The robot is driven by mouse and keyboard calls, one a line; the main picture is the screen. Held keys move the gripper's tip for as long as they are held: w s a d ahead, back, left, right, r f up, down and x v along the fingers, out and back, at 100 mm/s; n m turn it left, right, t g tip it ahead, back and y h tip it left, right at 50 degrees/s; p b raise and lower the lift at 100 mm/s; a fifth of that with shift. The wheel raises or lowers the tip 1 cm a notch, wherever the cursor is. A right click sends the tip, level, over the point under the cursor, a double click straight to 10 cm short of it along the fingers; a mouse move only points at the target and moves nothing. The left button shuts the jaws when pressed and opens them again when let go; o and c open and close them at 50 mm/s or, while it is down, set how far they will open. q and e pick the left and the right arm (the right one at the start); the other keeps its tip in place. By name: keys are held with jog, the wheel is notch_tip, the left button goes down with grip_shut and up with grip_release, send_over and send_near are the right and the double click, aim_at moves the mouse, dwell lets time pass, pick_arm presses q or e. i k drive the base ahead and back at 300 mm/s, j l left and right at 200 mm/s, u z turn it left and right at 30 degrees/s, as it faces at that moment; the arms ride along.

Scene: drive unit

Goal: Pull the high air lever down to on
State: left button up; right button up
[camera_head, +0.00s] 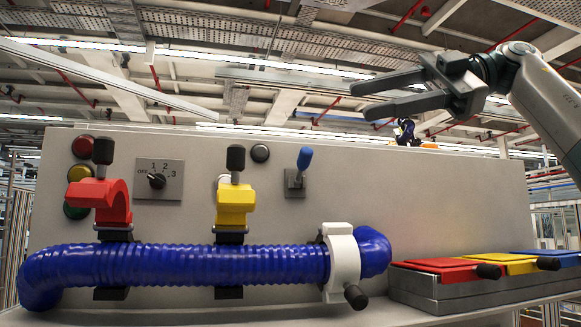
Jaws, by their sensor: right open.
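No label shows which part is the high air lever. A small blue-handled lever (305,159) stands upright on a grey plate (294,184) on the panel's front. A small dark and blue fitting (406,132) with an orange part beside it shows at the panel's top edge; its details are too small to tell. My right gripper (360,100) comes in from the upper right, fingers pointing left. It is open and empty, above the panel's top edge in the picture, up and right of the blue-handled lever. My left gripper is not in view.
A blue corrugated hose (190,264) runs along the panel (440,200) through red (101,194), yellow (235,204) and white (343,258) clamps. A rotary switch (157,181) and round buttons are at left. Red, yellow and blue flat pieces lie on a grey block (440,288) at right.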

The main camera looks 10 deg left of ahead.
aim_at(306, 154)
jog(key=i, duration=0.95)
jog(key=j, duration=0.3)
jog(key=k+j, duration=0.15)
jog(key=j, duration=0.15)
jog(key=u, duration=0.05)
